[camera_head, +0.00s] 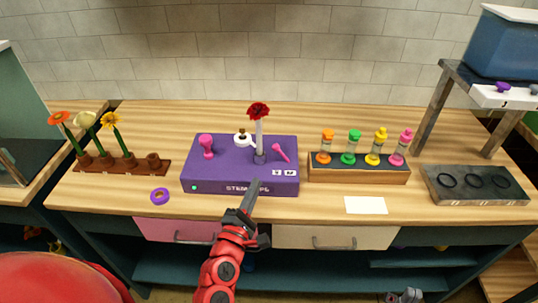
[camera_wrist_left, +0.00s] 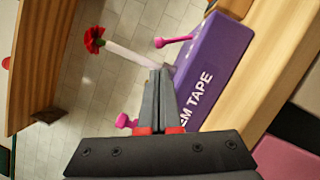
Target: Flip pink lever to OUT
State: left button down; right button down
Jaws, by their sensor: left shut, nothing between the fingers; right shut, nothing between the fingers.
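The purple stem tape box (camera_head: 225,174) sits on the wooden counter. A slim pink lever (camera_head: 281,152) on its right side leans up and left, above two small white labels too small to read. A thicker pink knob (camera_head: 207,146) stands upright on its left side. My left gripper (camera_head: 252,184) is shut and empty in front of the box's front face, below and left of the lever. In the left wrist view the fingertips (camera_wrist_left: 161,72) are near the box (camera_wrist_left: 215,55), and the lever (camera_wrist_left: 174,40) is beyond them, apart. My right gripper (camera_head: 407,297) is shut at the bottom edge, partly cut off.
A red flower (camera_head: 258,110) stands upright in the box beside the lever. A purple tape roll (camera_head: 160,196) lies left. A rack of coloured tubes (camera_head: 358,175) stands right; a white card (camera_head: 366,205) lies before it.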

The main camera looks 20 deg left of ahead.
pick_arm(q)
jog(key=p, duration=0.4)
send_near(282, 154)
jog(key=w+a, duration=0.1)
jog(key=w+a+r, duration=0.1)
jog(key=w, duration=0.1)
jog(key=w+a+r, duration=0.1)
jog(key=w, duration=0.1)
jog(key=shift+a+r, duration=0.1)
jog(key=shift+r, duration=0.1)
jog(key=shift+w, duration=0.45)
jog(key=shift+r+m+p, duration=0.3)
jog(key=shift+r+m, duration=0.1)
jog(key=shift+m, duration=0.3)
jog(key=shift+w+d+r+m+g+h+p, duration=0.25)
jog(key=shift+d+r+m+g+p, duration=0.45)
jog(key=shift+m+p, duration=0.45)
jog(key=m+p, duration=0.1)
jog(key=d+r+m+p, duration=0.1)
jog(key=shift+w+d+m+g, duration=0.15)
jog(key=shift+d+m+g, duration=0.1)
jog(key=shift+m+g, duration=0.1)
jog(key=shift+f, duration=0.25)
